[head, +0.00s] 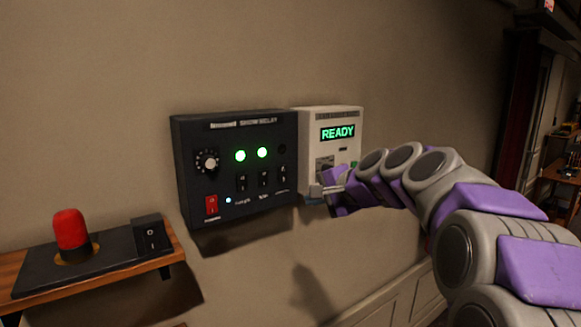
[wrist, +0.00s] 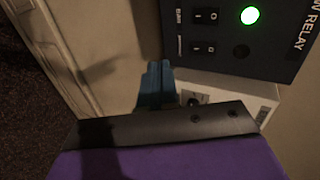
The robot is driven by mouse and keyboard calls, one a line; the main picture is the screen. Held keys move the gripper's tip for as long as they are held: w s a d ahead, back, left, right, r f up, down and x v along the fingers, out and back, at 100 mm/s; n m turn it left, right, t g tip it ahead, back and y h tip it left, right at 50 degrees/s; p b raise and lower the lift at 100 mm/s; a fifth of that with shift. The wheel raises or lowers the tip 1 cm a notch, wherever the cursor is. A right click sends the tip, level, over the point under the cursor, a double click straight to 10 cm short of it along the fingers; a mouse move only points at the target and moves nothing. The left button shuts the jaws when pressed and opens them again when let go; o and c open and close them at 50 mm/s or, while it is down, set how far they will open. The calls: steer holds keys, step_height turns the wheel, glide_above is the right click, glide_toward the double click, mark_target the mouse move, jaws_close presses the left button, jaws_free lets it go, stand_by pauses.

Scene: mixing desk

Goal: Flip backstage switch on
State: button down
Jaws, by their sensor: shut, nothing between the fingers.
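The black SHOW RELAY box (head: 222,135) hangs on the wall. It carries three small black switches in a row, the left (head: 241,182), the middle (head: 263,178) and the right (head: 283,173). Their labels are too small to read. Two lamps above glow green; the right lamp (head: 282,149) is dark. The wrist view shows two of the switches, one under the lit lamp (wrist: 250,15) and one (wrist: 205,47) under the dark lamp. My gripper (head: 320,190) is shut and empty at the lower front of the white box; its bluish fingers show in the wrist view (wrist: 155,85).
The white box (head: 312,130) with a green READY display adjoins the relay box on its right. A red rocker switch (head: 211,205) and knob (head: 207,161) sit on the relay's left. A shelf at lower left bears a red beacon (head: 70,230) and black rocker switch (head: 151,236).

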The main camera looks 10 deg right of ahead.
steer(key=shift+m+t, duration=0.5)
steer(key=d+r, duration=0.1)
steer(key=w+r, duration=0.1)
steer(key=w+d+r, duration=0.1)
steer(key=r, duration=0.1)
steer(key=shift+d, duration=0.3)
steer(key=shift+w+a+f+p, duration=0.1)
steer(key=shift+p, duration=0.2)
